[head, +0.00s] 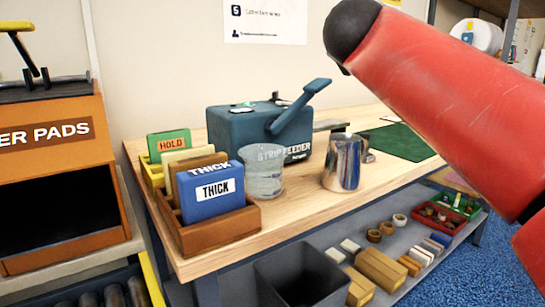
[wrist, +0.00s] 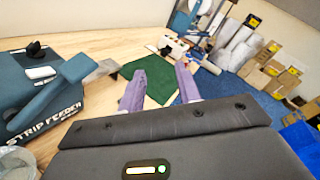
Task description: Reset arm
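My gripper (wrist: 160,76) shows in the wrist view as two purple fingers standing apart, with nothing between them. It is open and empty. Beyond the fingers lie the wooden bench top and a green mat (wrist: 158,69). In the head view my red arm crosses the upper right, and the gripper itself is out of frame. The blue strip feeder (head: 258,128) with its raised lever stands on the bench. It also shows at the left of the wrist view (wrist: 28,100).
A clear cup (head: 263,178), a metal cup (head: 343,165) and a wooden holder (head: 215,232) with a blue THICK pack (head: 212,196) stand on the bench. A lower shelf holds a grey bin (head: 305,275) and small blocks. An orange cabinet (head: 50,150) stands left. Cartons (wrist: 270,68) stand far right.

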